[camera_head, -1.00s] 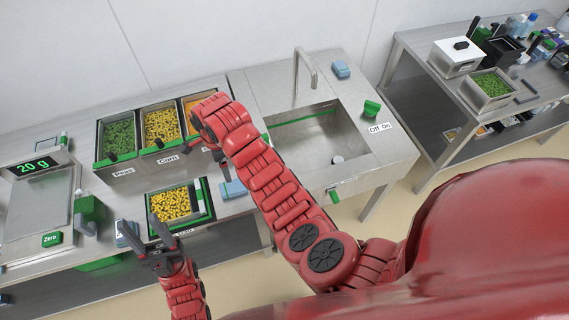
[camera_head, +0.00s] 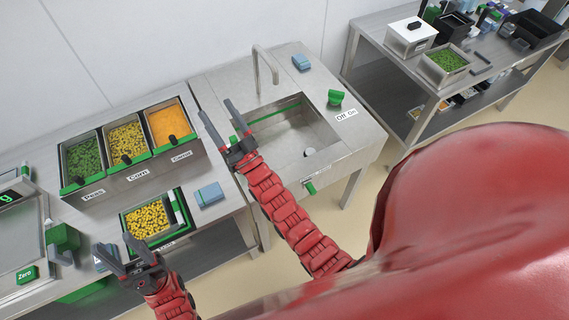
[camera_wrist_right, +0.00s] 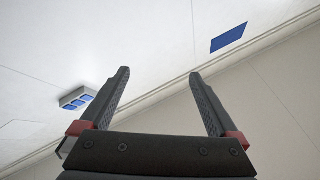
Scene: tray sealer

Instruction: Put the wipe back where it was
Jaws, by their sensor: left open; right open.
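A blue folded wipe (camera_head: 208,195) lies on the steel counter, right of the tray of corn (camera_head: 181,218). Another blue cloth (camera_head: 301,62) lies on the back ledge of the sink. A third bluish block (camera_head: 105,257) is partly hidden behind my left gripper (camera_head: 113,242), which is open and empty near the counter's front edge. My right gripper (camera_head: 215,109) is open and empty, raised near the sink's left side, apart from the wipes. In the right wrist view its open fingers (camera_wrist_right: 159,74) have nothing between them, with only wall or ceiling beyond.
Bins of peas (camera_head: 84,157), corn (camera_head: 126,139) and carrot (camera_head: 168,124) stand at the back of the counter. The sink basin (camera_head: 290,140) has a tall faucet (camera_head: 266,62). A green switch (camera_head: 335,97) stands right of it. A second table (camera_head: 364,38) is at the far right.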

